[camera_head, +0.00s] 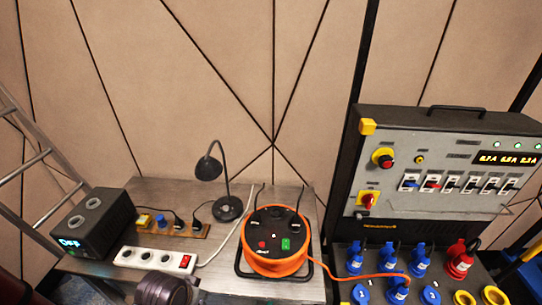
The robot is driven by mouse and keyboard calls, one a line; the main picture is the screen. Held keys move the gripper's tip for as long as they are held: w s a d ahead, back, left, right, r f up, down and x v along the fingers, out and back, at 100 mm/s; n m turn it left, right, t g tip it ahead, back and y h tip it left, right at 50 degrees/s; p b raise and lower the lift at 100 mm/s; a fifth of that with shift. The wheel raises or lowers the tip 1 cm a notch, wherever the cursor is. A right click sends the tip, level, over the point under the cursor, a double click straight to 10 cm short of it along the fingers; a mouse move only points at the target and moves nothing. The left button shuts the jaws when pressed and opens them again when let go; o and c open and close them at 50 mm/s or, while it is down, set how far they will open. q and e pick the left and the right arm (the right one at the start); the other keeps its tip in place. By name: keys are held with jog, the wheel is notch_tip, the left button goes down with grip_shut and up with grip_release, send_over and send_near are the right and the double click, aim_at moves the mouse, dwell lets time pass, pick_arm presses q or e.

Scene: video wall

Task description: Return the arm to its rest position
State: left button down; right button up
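Neither of my grippers shows in the head view. A dark, rounded part stands at the bottom edge in front of the table, left of centre. It looks like a piece of an arm, but I cannot tell for certain, and no fingers show on it. Whatever lies below the picture's lower edge is hidden.
A table (211,280) carries a black box (93,225), a white power strip (155,260), a wooden socket board (185,231), a black lamp (226,207) and an orange cable reel (275,262). A power panel (440,165) with several plugs stands right; a ladder (25,165) leans left.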

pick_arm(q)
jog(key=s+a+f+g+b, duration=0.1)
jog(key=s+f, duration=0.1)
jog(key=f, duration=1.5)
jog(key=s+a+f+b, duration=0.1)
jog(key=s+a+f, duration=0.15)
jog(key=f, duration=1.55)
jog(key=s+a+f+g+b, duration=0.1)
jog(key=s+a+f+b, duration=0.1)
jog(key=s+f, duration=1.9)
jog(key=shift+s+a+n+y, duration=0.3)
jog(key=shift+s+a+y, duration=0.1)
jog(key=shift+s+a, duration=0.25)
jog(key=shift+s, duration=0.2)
